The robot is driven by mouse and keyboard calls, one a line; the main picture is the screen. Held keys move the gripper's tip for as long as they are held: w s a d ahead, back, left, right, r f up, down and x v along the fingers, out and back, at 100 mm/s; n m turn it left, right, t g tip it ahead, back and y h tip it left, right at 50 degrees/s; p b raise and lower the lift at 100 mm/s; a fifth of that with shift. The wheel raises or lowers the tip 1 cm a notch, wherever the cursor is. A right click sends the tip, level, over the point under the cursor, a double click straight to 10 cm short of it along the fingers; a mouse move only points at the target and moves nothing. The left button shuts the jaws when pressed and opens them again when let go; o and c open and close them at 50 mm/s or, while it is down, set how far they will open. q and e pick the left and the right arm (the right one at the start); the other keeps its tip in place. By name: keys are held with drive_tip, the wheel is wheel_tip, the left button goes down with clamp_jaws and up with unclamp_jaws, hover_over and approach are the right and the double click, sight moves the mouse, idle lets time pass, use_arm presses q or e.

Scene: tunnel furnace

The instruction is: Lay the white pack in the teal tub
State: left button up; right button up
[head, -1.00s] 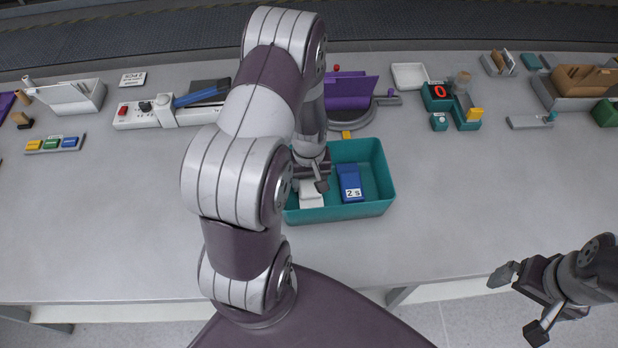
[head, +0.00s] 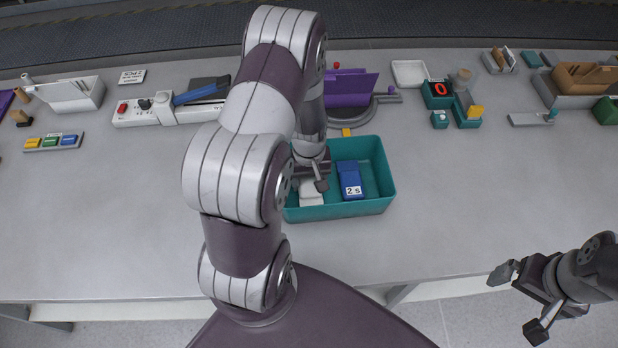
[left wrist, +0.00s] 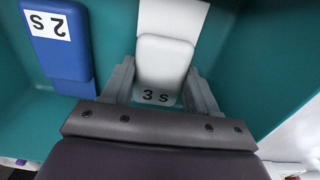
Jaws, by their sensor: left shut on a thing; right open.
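The teal tub (head: 345,209) stands on the grey table in front of me. The white pack (head: 312,194) is inside the left part of the tub, partly hidden by my left arm in the head view. In the left wrist view the white pack (left wrist: 164,66) carries the mark "3 s" and sits between the fingers. My left gripper (head: 310,180) is shut on it; I cannot tell whether the pack touches the tub floor. A blue pack (head: 350,178) marked "2 s" lies in the tub to the right. My right gripper (head: 517,302) is open and empty, off the table's front edge.
Behind the tub are a purple holder (head: 350,88) and a small yellow block (head: 347,132). The table right of the tub is clear.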

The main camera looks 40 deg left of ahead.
sight(309, 182)
use_arm(q)
drive_tip(key=o, duration=1.4)
drive_tip(key=shift+r, duration=0.15)
wheel_tip(309, 182, up, 16)
drive_tip(key=p, duration=1.4)
